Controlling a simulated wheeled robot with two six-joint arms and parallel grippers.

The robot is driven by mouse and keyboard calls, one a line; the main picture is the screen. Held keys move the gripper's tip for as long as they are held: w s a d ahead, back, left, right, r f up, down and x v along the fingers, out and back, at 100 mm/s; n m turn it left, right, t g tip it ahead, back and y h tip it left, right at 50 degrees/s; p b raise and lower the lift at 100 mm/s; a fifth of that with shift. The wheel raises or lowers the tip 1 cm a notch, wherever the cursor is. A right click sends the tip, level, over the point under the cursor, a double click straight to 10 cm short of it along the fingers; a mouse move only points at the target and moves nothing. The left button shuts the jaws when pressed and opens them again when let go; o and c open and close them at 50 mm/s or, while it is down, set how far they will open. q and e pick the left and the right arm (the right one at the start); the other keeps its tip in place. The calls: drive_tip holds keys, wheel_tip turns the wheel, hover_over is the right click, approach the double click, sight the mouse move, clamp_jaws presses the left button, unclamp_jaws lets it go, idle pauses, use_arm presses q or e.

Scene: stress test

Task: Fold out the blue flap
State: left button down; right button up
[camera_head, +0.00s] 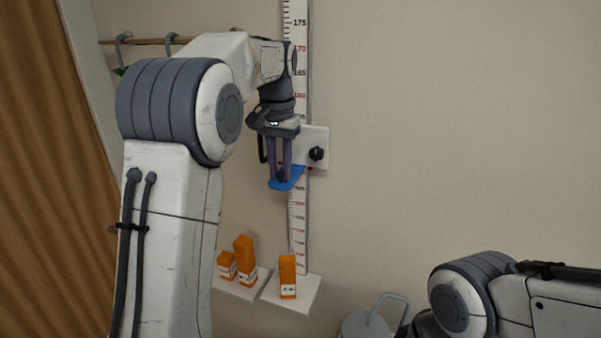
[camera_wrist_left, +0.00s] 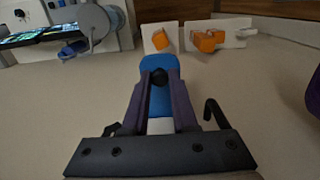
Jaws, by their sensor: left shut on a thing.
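The blue flap (camera_head: 294,179) sits low on a white plate (camera_head: 322,138) fixed to the wall by a measuring strip. It juts out from the wall, seen partly behind my fingertips. My left gripper (camera_head: 281,175) points down at it and is shut on a small dark knob on the flap. In the left wrist view the flap (camera_wrist_left: 160,61) reaches beyond the fingertips (camera_wrist_left: 159,80), with the round dark knob between them. My right arm shows at the lower right, but its gripper is out of view.
A black knob (camera_head: 317,153) stands out on the plate beside the flap. Below, orange boxes (camera_head: 288,277) stand on small white shelves (camera_head: 303,292). A grey can with a handle (camera_head: 366,323) is at the bottom. The wall at right is bare.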

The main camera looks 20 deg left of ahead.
sight(281, 172)
use_arm(q)
drive_tip(key=shift+w+r, duration=0.1)
drive_tip(key=shift+r, duration=0.05)
drive_tip(key=c, duration=0.7)
unclamp_jaws()
drive_tip(key=shift+r, duration=0.2)
wheel_tip(281, 172, up, 10)
drive_tip(key=shift+f, duration=0.1)
idle(0.3)
